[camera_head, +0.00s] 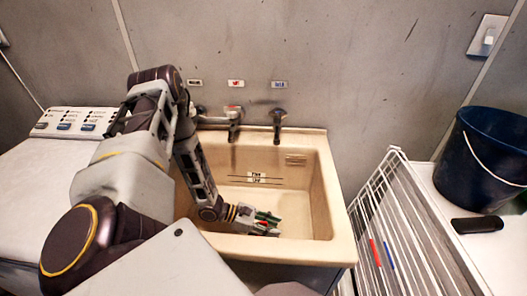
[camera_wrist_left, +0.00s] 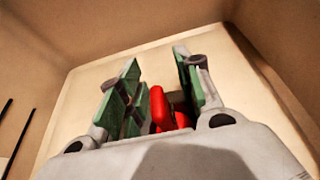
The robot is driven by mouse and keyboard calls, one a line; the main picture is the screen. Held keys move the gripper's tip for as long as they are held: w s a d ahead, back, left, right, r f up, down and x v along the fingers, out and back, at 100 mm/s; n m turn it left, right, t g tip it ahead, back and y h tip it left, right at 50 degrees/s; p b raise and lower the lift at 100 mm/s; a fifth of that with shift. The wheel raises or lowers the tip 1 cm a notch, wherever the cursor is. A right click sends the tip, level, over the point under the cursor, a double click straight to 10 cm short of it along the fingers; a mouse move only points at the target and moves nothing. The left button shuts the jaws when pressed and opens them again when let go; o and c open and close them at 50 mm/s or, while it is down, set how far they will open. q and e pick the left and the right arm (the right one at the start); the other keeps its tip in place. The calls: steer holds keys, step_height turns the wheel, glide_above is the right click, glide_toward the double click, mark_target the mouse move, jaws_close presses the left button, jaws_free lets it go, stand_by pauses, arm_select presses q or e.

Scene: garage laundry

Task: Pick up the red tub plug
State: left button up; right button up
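The red tub plug (camera_wrist_left: 158,108) shows in the left wrist view between the two green-padded fingers of my left gripper (camera_wrist_left: 157,62). The fingers stand apart, with a gap visible around the plug, and I cannot tell whether either finger touches it. Part of the plug is hidden behind the gripper body. In the head view my left gripper (camera_head: 268,220) reaches down inside the cream laundry tub (camera_head: 315,190), near its front wall. A tiny bit of red shows by the fingers there. My right gripper is not in view.
Taps (camera_head: 278,122) stand at the tub's back edge. A white washing machine (camera_head: 35,165) is on the left. A white wire drying rack (camera_head: 400,225) stands on the right, and a dark blue bucket (camera_head: 480,165) and a black-handled item (camera_head: 477,225) rest on a white surface beyond it.

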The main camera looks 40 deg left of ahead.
arm_select(q)
steer(key=shift+c, duration=0.4)
jaws_close()
steer(key=shift+r, duration=0.2)
